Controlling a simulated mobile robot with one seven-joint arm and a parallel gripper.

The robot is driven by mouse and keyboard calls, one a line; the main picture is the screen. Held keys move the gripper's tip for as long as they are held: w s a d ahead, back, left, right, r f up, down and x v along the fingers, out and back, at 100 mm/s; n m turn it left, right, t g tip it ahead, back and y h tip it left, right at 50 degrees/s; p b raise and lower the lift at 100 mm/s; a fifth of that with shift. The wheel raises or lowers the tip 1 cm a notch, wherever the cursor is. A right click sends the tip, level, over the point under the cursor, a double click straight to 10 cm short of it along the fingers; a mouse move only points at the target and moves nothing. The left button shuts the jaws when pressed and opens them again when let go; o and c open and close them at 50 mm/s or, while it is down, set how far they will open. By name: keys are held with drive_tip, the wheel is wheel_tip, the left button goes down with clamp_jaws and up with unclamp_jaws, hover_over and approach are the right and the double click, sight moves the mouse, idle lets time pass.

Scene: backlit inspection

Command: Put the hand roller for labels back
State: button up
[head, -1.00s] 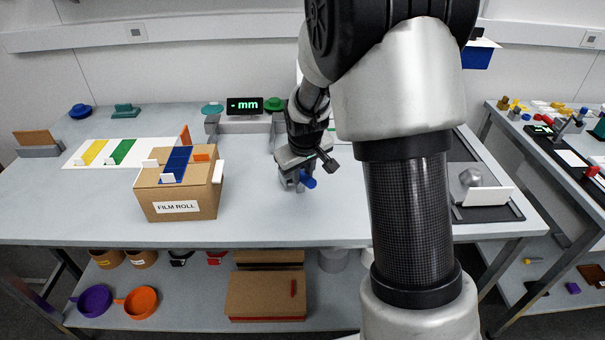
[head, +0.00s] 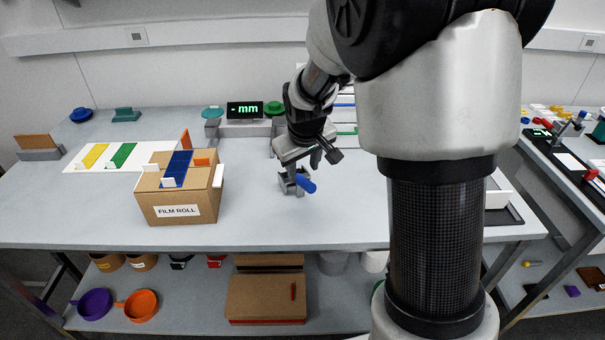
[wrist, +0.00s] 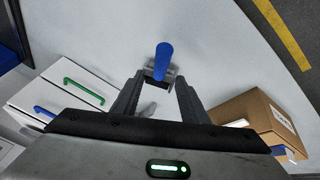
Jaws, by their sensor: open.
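The hand roller (head: 307,184), with a blue handle and a grey frame, is at the middle of the table. It also shows in the wrist view, its blue handle (wrist: 163,60) pointing away from my gripper. My gripper (head: 290,183) is low over the table at the roller's grey end. In the wrist view its two fingers (wrist: 160,84) are spread, one on each side of the grey frame, with gaps that look clear. The grey end is partly hidden by the fingers in the head view, so I cannot tell what it rests on.
A cardboard box labelled FILM ROLL (head: 178,209) stands to the left. Behind are a display reading mm (head: 244,109) and a white sheet with coloured strips (head: 80,160). A white unit with a green handle (wrist: 60,97) is near my gripper. The front table middle is clear.

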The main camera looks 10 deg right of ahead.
drive_tip(key=s+r+m, duration=0.2)
drive_tip(key=s+r, duration=1.2)
drive_tip(key=s, duration=0.1)
drive_tip(key=s+m, duration=0.1)
drive_tip(key=s, duration=1.1)
drive_tip(key=shift+s+a+r+m+t+y, duration=0.2)
drive_tip(key=shift+a+m+t+y, duration=0.1)
drive_tip(key=shift+y, duration=0.1)
wheel_tip(320, 180, up, 10)
drive_tip(key=p, duration=1)
drive_tip(key=shift+r+p, duration=0.15)
drive_tip(key=shift+p, duration=0.2)
